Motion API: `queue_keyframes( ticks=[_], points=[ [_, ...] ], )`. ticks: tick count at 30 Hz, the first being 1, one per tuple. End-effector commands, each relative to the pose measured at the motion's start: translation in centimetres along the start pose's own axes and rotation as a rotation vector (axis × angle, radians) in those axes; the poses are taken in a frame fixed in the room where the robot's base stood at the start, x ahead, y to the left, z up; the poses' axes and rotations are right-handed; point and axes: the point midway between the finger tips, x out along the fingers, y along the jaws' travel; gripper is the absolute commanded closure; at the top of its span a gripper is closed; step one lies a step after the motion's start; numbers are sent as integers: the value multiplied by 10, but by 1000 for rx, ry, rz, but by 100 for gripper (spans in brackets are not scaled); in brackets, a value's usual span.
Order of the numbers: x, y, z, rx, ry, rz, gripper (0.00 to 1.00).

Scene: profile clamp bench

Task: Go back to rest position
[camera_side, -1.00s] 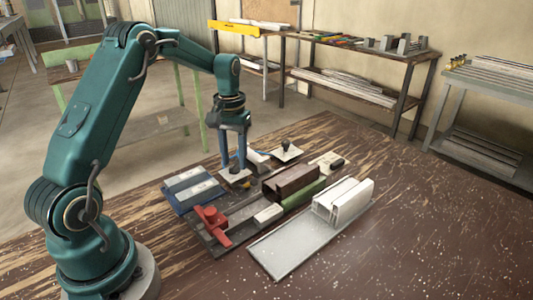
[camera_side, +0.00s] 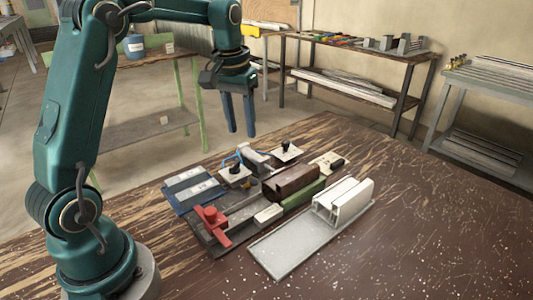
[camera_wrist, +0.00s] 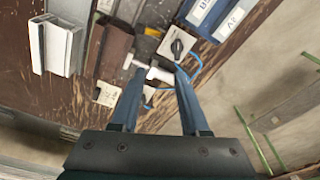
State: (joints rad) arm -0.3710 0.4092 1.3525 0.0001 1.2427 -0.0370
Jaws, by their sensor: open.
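My gripper (camera_side: 239,131) hangs in the air above the back part of the workbench (camera_side: 440,235), its two blue fingers pointing down. The fingers are apart with nothing between them. In the wrist view my gripper (camera_wrist: 153,72) also shows open, with the clamp fixture (camera_wrist: 158,74) farther below, seen between the fingertips. In the side view the clamp fixture (camera_side: 243,217) lies on the bench with a red handle (camera_side: 211,222) at its front end. A brown profile (camera_side: 291,181) sits in it.
A white profile (camera_side: 343,198) stands on a pale plate (camera_side: 280,248) to the right. Blue labelled bins (camera_side: 190,188) lie left of the fixture. Small plates with black knobs (camera_side: 286,151) lie behind. A green-legged table (camera_side: 150,117) and shelves (camera_side: 350,75) stand beyond.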

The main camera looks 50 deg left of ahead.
Motion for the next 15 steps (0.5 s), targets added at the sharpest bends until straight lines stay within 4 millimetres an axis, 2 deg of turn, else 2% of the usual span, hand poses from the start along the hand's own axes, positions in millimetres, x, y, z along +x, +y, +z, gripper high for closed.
queue_keyframes(
  ticks=[1,6,10,15],
  points=[
    [-18,10,9,32,38,6,55],
    [-54,33,44,122,131,29,55],
    [-71,45,77,188,198,50,55],
    [-80,53,122,271,277,81,55]
  ],
)
